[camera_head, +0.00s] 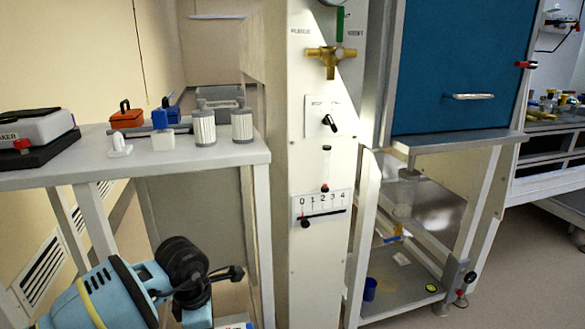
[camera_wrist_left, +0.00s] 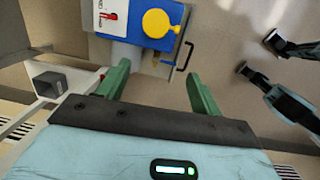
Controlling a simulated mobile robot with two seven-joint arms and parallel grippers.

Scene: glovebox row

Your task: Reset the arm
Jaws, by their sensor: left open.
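My left arm (camera_head: 120,290), light blue with a black joint, comes in at the lower left of the head view, below the grey shelf top. Its fingertips cannot be made out there. In the left wrist view my left gripper (camera_wrist_left: 158,71) shows two green fingers wide apart, with nothing between them. A blue panel with a yellow round part (camera_wrist_left: 157,23) and a red-handled white plate (camera_wrist_left: 108,15) lie beyond the fingertips, apart from them. My right gripper does not show in the head view.
The grey shelf (camera_head: 220,155) holds white ribbed canisters (camera_head: 203,127), an orange case (camera_head: 126,117) and a black-and-grey device (camera_head: 35,135). A white column (camera_head: 313,265) with a 0–4 slider scale and brass valve (camera_head: 330,58) stands right of it. A blue-fronted cabinet (camera_head: 455,60) is farther right. Open floor (camera_head: 535,270) lies at the right.

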